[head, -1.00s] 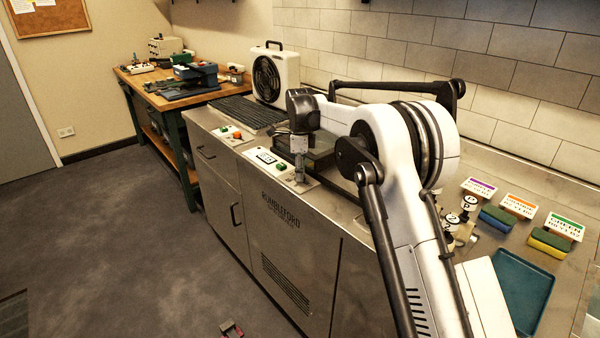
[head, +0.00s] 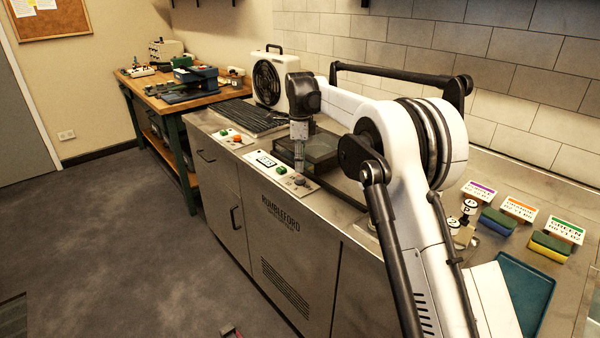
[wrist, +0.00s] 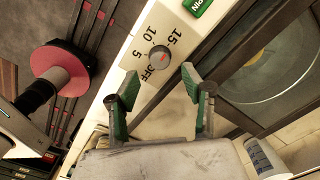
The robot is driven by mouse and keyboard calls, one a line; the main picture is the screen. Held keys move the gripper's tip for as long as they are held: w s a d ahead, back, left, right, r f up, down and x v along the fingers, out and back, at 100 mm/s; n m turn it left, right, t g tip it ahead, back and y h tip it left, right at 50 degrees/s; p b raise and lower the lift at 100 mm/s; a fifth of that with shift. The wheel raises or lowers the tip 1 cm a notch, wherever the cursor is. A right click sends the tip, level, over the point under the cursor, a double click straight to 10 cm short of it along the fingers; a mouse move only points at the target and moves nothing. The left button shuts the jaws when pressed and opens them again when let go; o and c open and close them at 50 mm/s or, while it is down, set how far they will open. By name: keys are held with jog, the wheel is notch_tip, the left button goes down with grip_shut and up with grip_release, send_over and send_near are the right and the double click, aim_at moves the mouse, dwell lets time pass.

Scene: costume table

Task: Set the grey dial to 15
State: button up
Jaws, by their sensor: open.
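The grey dial (wrist: 158,59) is a round knob with a small red mark, on a pale panel printed with 5, 10, 15 and OFF. The picture is too small to tell which label the mark points to. The dial also shows in the head view as a small grey knob (head: 299,181) at the right end of the counter panel. My gripper (wrist: 160,79) is open in the wrist view, with its green-padded fingers apart and nothing between them. It is above the panel, its fingertips short of the dial and to either side of it. In the head view my gripper (head: 300,168) hangs just over the dial.
A green SPIN button (wrist: 197,5) is beside the dial. A dark-framed machine with a round window (wrist: 270,65) lies close on the right.

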aim_at(300, 177)
notch_tip(300, 177, up, 6)
jog(key=shift+r, duration=0.25)
jog(key=s+d+r+n+t, duration=0.2)
jog(key=s+d+r+n, duration=0.35)
jog(key=s+d, duration=0.4)
jog(key=s+d+r+n+t, duration=0.2)
jog(key=s+d+r+n, duration=0.3)
jog(key=s, duration=0.7)
jog(key=s+d+f+n+t, duration=0.1)
jog(key=s+d+f+n, duration=0.1)
jog(key=s, duration=0.7)
jog(key=s+d+f+n+t, duration=0.1)
jog(key=s+d+f+n, duration=0.2)
jog(key=s+f, duration=0.3)
jog(key=s+d+f+n+t, duration=0.1)
jog(key=s+d+f, duration=0.3)
jog(key=s, duration=0.8)
jog(key=shift+d+n, duration=0.5)
jog(key=shift+n, duration=0.35)
